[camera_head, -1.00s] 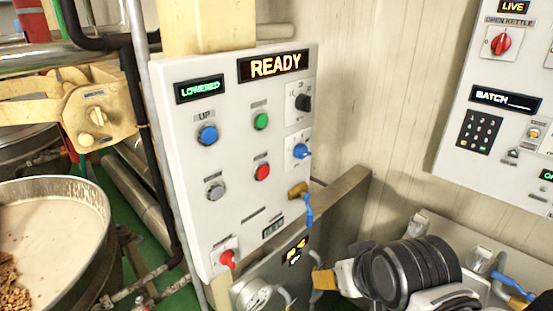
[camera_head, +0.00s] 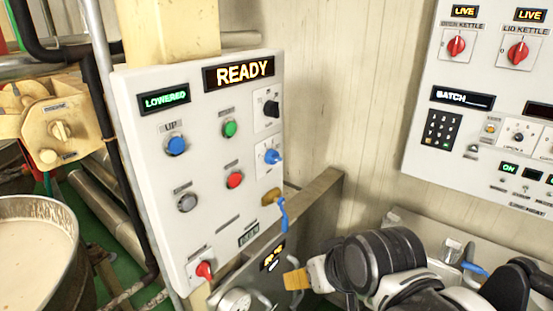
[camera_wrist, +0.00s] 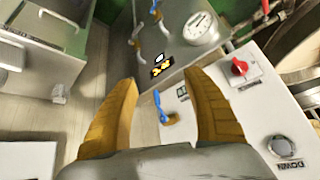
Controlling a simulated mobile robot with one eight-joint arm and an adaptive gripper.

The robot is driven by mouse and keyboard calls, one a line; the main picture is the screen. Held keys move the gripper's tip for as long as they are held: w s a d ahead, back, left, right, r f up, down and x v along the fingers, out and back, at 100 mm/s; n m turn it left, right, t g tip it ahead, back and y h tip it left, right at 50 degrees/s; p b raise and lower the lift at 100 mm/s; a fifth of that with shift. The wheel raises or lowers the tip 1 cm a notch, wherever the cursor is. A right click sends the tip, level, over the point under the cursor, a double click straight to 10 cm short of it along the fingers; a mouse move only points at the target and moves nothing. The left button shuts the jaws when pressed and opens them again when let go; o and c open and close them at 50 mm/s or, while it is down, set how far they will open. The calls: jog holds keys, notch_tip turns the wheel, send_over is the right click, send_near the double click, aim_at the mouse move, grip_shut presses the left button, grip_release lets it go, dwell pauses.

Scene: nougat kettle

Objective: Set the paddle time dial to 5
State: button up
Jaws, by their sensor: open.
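The left control panel (camera_head: 205,150) has two dials at its right edge, a black knob (camera_head: 271,108) and a blue knob (camera_head: 271,156). The right panel has a small dial (camera_head: 519,136). Labels are too small to read, so I cannot tell which is the paddle time dial. My gripper (camera_head: 296,281) is below and right of the left panel, with one yellow finger showing in the head view. In the wrist view my gripper (camera_wrist: 162,76) is open and empty, both fingers apart. A blue-handled valve (camera_wrist: 160,106) shows between them, its contact unclear.
The left panel also has a red switch (camera_head: 204,270) and several buttons. A gauge (camera_head: 234,302) is below it. A kettle (camera_head: 38,212) stands at the left. The right wall panel (camera_head: 470,170) has red switches and a keypad (camera_head: 441,130).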

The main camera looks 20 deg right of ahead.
jog(key=w+a+y, duration=0.2)
jog(key=w+y, duration=0.1)
jog(key=w, duration=0.2)
jog(key=n+t+y+b, duration=0.2)
jog(key=n+t+y, duration=0.1)
jog(key=t+y, duration=0.45)
send_near(279, 159)
jog(key=shift+h, duration=0.35)
jog(key=b+x, duration=0.2)
jog(key=x, duration=0.9)
jog(key=shift+a+r, duration=0.15)
jog(key=shift+a, duration=0.1)
jog(key=shift+m, duration=0.3)
jog(key=c, duration=1.2)
